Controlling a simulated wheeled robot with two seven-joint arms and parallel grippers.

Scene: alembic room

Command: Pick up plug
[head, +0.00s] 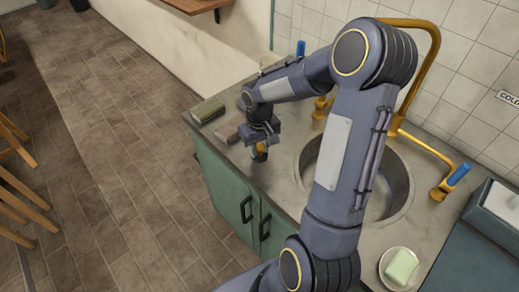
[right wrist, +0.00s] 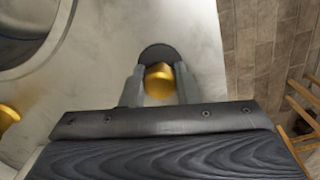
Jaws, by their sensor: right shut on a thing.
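The plug (right wrist: 158,52) is a dark round disc with a gold knob (right wrist: 159,80). My right gripper (right wrist: 159,88) has its two fingers closed on either side of the knob. In the head view the right gripper (head: 260,147) points down over the counter, left of the sink, with the plug's gold knob (head: 261,148) at its fingertips. I cannot tell whether the disc touches the counter. My left gripper is not in view.
The round sink basin (head: 402,190) lies right of the gripper, partly hidden by my arm. A green block (head: 208,110) and a brownish block (head: 226,133) lie on the counter to the left. Gold taps (head: 440,190) and a soap dish (head: 386,285) are on the right.

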